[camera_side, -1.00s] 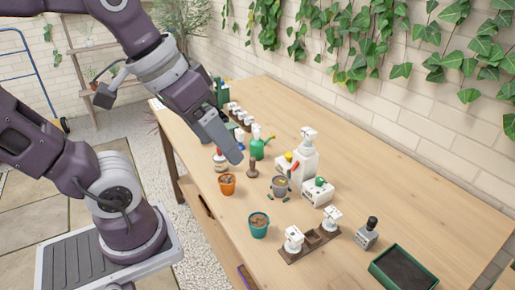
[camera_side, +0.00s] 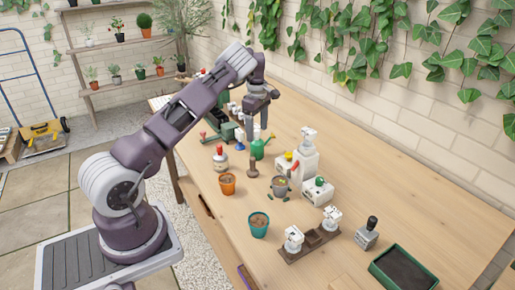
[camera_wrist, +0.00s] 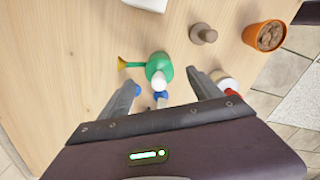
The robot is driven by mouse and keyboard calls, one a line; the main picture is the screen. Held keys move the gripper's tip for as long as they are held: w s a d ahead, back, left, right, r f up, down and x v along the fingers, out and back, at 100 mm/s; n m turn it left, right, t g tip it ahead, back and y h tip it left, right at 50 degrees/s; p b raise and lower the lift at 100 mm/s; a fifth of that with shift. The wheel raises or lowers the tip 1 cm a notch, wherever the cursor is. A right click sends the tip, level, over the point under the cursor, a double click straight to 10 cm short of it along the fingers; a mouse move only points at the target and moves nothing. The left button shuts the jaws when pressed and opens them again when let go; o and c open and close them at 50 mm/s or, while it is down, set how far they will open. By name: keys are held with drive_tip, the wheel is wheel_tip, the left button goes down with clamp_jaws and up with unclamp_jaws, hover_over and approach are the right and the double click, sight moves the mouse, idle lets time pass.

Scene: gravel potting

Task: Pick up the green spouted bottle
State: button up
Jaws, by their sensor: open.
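The green spouted bottle (camera_side: 258,149) stands upright on the table in the side view. In the wrist view the bottle (camera_wrist: 158,67) is seen from above, with a white top and a yellow-tipped spout pointing left. My gripper (camera_side: 258,132) is open and points down just above it. In the wrist view my gripper (camera_wrist: 163,79) has its two fingers spread, one on each side of the bottle's top in the picture. Nothing is held. I cannot tell the exact height gap between fingertips and bottle.
A white bottle with a red top (camera_side: 220,158) stands near my right finger in the wrist view. A wooden tamper (camera_side: 253,169), an orange pot (camera_side: 227,184) and a grey pot (camera_side: 280,187) stand close by. White boxes (camera_side: 318,191) sit right. The table's right back is clear.

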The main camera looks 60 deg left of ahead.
sight(257, 139)
wheel_tip(257, 139, down, 5)
drive_tip(key=shift+w+a+r, duration=0.1)
drive_tip(key=shift+a+r, duration=0.05)
clamp_jaws()
drive_tip(key=shift+r, duration=0.1)
